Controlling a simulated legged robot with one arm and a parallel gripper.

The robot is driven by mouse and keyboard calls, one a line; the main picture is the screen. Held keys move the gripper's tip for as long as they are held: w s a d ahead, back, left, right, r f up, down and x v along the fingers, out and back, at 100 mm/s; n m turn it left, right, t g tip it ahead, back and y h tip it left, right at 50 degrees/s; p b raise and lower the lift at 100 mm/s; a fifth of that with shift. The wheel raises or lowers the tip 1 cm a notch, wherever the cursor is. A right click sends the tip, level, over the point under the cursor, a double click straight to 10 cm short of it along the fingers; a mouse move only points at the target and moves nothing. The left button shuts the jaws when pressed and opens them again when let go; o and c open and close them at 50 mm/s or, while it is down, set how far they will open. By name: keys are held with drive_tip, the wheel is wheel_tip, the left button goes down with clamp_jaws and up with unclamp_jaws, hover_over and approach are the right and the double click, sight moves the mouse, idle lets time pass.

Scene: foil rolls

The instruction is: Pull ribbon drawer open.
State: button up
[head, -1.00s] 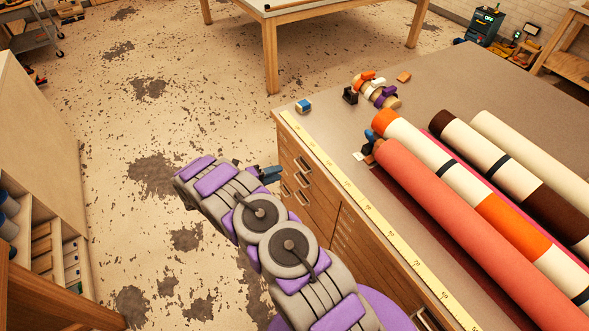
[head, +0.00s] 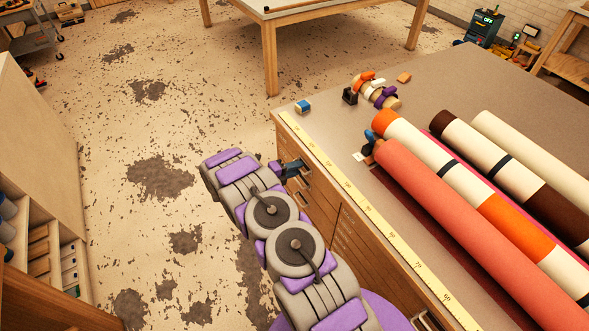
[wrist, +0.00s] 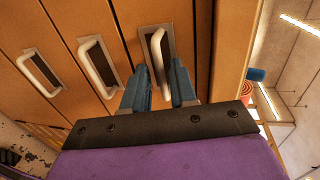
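The wooden drawer cabinet (head: 322,210) stands under the table top, with several drawers on its front. In the wrist view three pale bar handles show. The rightmost handle (wrist: 160,62) lies ahead of my gripper (wrist: 160,82), in line with the gap between its blue fingers. My gripper is open, with the fingers apart and nothing clamped. I cannot tell how far the fingertips reach around the handle. In the head view my gripper (head: 290,170) is at the cabinet's front near the top. The drawers look shut. No label tells which is the ribbon drawer.
The table top (head: 430,105) carries several long rolls, including a coral one (head: 440,215), and a yellow ruler (head: 375,220) along its near edge. Ribbon spools (head: 377,90) and a small blue box (head: 303,106) sit at the far end. Floor left of the cabinet is clear.

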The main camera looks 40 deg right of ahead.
clamp_jaws()
drive_tip(key=shift+f, duration=0.1)
idle(1.1)
